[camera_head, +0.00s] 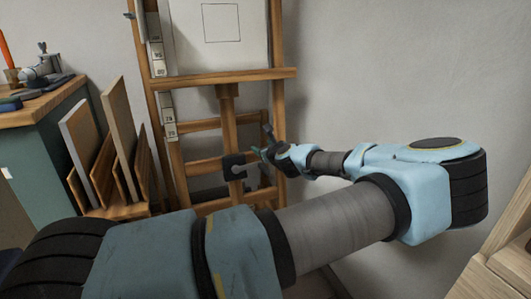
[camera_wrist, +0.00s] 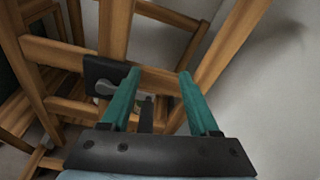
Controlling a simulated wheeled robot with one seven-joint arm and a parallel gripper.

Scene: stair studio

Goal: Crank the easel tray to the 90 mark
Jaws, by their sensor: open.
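The wooden easel stands against the wall, with its tray (camera_head: 225,77) running across it as a horizontal ledge. A strip of number labels (camera_head: 158,68) runs down the left post. The tray's left end lies just below the label that seems to read 80; small print makes this unsure. The crank (camera_head: 235,170) has a black plate and a grey hub low on the easel; it also shows in the wrist view (camera_wrist: 105,87). My gripper (camera_head: 261,142) is open beside the crank. In the wrist view its teal fingers (camera_wrist: 159,75) have a dark upright handle (camera_wrist: 147,112) between them, contact unclear.
A canvas (camera_head: 215,45) with a drawn square rests above the tray. Boards (camera_head: 82,148) stand in a wooden rack left of the easel. A green cabinet (camera_head: 45,150) holds tools at far left. Pale wooden furniture (camera_head: 500,265) is at lower right. The wall right of the easel is bare.

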